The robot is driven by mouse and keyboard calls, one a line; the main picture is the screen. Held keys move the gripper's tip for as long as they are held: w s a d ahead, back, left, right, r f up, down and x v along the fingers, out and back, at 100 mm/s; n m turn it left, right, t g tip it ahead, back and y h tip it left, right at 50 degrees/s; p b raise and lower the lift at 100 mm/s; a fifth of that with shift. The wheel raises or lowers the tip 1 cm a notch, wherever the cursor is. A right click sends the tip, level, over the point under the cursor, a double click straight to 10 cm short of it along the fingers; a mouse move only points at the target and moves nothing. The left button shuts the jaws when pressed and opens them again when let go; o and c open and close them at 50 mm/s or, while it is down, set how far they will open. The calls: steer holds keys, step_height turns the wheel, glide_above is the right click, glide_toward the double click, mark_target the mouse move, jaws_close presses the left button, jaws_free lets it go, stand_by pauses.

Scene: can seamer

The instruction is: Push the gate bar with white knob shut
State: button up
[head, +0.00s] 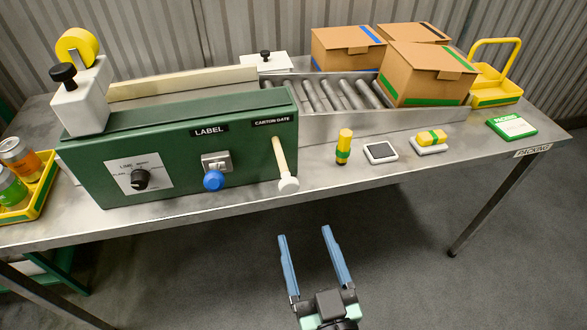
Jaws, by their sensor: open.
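The gate bar (280,158) is a cream rod with a white knob (288,186) at its lower end. It is on the right part of the green machine's front panel (190,165), under the label "CARTON GATE" (272,122). The bar hangs down, tilted slightly, with the knob at the lower right. My gripper (305,235) is at the bottom middle, in front of the table and below the knob. Its two blue fingers are spread apart with nothing between them. It does not touch the bar.
A blue knob (213,180) and a black dial (140,179) sit left of the bar. Right of it on the table are a yellow bottle (344,147), a white-framed device (380,152) and a stapler-like item (430,141). Cartons (427,75) stand on rollers behind. The floor around my gripper is clear.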

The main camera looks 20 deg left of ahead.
mark_target(290, 188)
steer(key=p+x, duration=0.3)
steer(key=x, duration=0.8)
steer(key=shift+w+a+r+p, duration=0.1)
steer(key=shift+w+a+p, duration=0.1)
steer(key=shift+p, duration=0.1)
steer(key=shift+w+a, duration=0.4)
steer(key=shift+w, duration=0.15)
steer(key=shift+c, duration=0.2)
jaws_close()
